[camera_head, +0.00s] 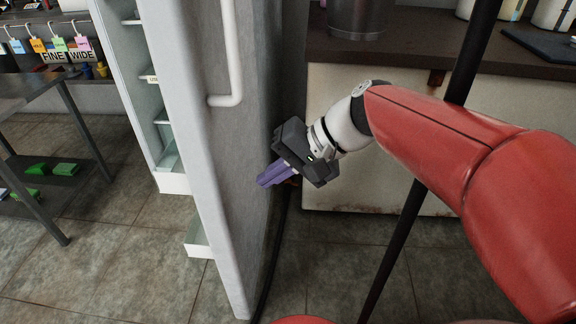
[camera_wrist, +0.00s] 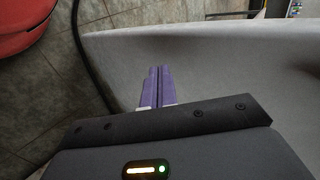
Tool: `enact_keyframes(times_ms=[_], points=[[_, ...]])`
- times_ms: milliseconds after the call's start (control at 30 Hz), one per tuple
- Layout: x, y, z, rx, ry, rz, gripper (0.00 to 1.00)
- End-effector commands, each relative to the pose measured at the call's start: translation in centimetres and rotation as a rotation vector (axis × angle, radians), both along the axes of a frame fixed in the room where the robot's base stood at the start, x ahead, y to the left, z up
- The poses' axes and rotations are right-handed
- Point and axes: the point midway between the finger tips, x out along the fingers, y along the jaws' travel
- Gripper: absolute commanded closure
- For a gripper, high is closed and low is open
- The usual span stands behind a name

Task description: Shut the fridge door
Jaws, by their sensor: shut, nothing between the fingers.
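The fridge door (camera_head: 240,150) stands open in the head view, its grey outer face turned toward my arm. A white vertical handle (camera_head: 229,60) is on it, and white door bins show on its inner side. My gripper (camera_head: 264,182) is shut and empty, with purple fingers pointing at the outer face of the door, at or very near it; I cannot tell whether they touch. In the wrist view the shut fingers (camera_wrist: 160,72) lie over the pale door surface (camera_wrist: 230,70). The fridge's body is not clearly in view.
A metal table (camera_head: 50,90) with green items on its lower shelf stands at the left. A counter (camera_head: 420,45) with a metal pot (camera_head: 360,15) is behind my arm. A dark slanted pole crosses near my arm. Tiled floor (camera_head: 120,240) is clear left of the door.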

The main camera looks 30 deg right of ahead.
Motion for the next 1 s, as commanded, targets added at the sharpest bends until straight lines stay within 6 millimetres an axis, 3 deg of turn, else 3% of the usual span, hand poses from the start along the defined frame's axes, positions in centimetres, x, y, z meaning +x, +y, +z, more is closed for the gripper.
enact_keyframes(times_ms=[133,400,1000], points=[[1.3,1.9,-2.1,0.000,0.003,0.004,1.00],[3.1,4.5,-1.8,-0.002,0.001,0.001,1.00],[3.7,5.2,-1.7,-0.002,0.001,-0.006,1.00]])
